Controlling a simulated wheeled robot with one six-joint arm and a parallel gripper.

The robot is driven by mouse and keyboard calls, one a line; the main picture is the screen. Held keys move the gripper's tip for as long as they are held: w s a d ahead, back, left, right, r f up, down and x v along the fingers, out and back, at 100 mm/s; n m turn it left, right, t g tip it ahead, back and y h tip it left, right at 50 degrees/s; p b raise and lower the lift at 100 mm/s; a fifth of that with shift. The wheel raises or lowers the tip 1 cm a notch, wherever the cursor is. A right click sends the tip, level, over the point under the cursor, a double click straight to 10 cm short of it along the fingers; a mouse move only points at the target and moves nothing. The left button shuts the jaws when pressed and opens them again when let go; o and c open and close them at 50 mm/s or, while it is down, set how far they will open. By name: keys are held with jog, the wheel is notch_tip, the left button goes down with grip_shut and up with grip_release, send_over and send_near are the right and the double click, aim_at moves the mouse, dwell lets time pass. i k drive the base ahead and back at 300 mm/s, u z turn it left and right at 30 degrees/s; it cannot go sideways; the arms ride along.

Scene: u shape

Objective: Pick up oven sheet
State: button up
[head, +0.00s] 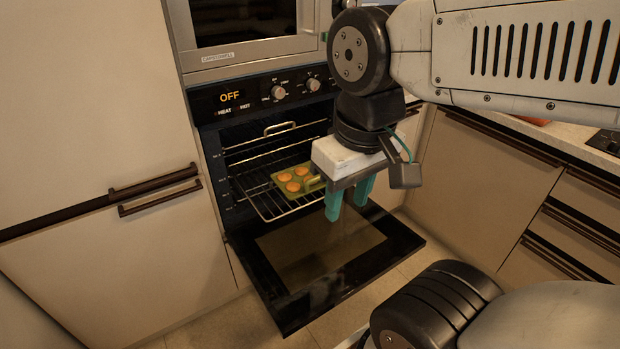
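The oven sheet (311,188) is a small olive-green tray with several round orange-brown baked pieces on it. It lies on a pulled-out wire rack (268,206) in the open oven. Its right part is partly hidden by my gripper. My gripper (347,205) has two teal fingers pointing down, in front of and to the right of the sheet in the picture. A gap shows between the fingers, and nothing is visible between them. I cannot tell its exact height above the rack.
The oven door (330,255) is folded down below my gripper. A microwave (250,35) sits above the oven panel. Tall cabinets (90,150) stand on the left, drawers and a counter (560,140) on the right. The floor in front of the drawers is partly visible.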

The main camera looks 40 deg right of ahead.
aim_at(296, 181)
jog(key=z, duration=0.05)
jog(key=k, duration=0.65)
jog(key=z, duration=0.5)
jog(key=i, duration=1.15)
jog(key=u, duration=0.5)
